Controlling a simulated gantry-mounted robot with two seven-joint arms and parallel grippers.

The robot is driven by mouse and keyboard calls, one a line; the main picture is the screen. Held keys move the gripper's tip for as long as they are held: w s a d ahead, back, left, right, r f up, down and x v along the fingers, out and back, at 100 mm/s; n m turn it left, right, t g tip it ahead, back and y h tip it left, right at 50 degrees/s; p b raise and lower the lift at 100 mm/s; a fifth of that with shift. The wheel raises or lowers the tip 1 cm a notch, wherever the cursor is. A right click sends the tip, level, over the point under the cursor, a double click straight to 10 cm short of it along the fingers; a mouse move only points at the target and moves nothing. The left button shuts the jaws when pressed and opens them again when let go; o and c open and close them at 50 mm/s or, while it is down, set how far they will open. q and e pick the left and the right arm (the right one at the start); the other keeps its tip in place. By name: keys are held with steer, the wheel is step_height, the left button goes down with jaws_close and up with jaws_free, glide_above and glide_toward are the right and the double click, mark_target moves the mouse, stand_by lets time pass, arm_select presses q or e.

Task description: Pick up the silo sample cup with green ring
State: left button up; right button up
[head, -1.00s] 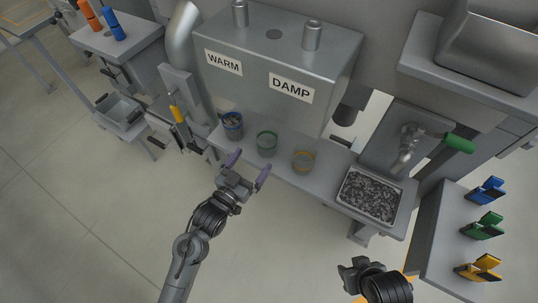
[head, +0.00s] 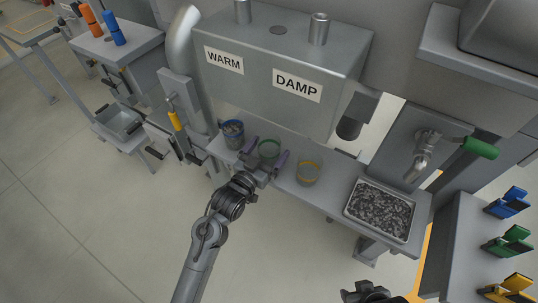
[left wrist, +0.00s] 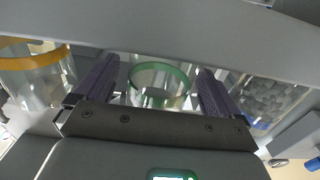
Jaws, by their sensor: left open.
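The clear sample cup with a green ring (head: 269,149) stands on the grey shelf below the WARM and DAMP box. It also shows in the left wrist view (left wrist: 158,92). My left gripper (head: 266,155) is open, with one purple finger on each side of this cup. In the left wrist view the cup sits between the spread fingers (left wrist: 155,85), with gaps visible on both sides. The cup's lower part is partly hidden by the gripper. My right gripper (head: 366,292) is cut off at the bottom edge, so its jaws are unclear.
A blue-ringed cup (head: 232,134) with dark contents stands close on the left, a yellow-ringed cup (head: 308,173) on the right. A tray of dark pellets (head: 381,208) is farther right. The WARM and DAMP box (head: 275,70) overhangs behind.

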arm_select(q)
steer(key=x, duration=0.2)
steer(key=shift+w+d+b, duration=0.15)
steer(key=shift+w+b, duration=0.15)
steer(key=shift+b, duration=0.05)
steer(key=shift+s, duration=0.1)
steer(key=shift+c, duration=0.2)
steer(key=c, duration=1)
steer(key=shift+r, duration=0.1)
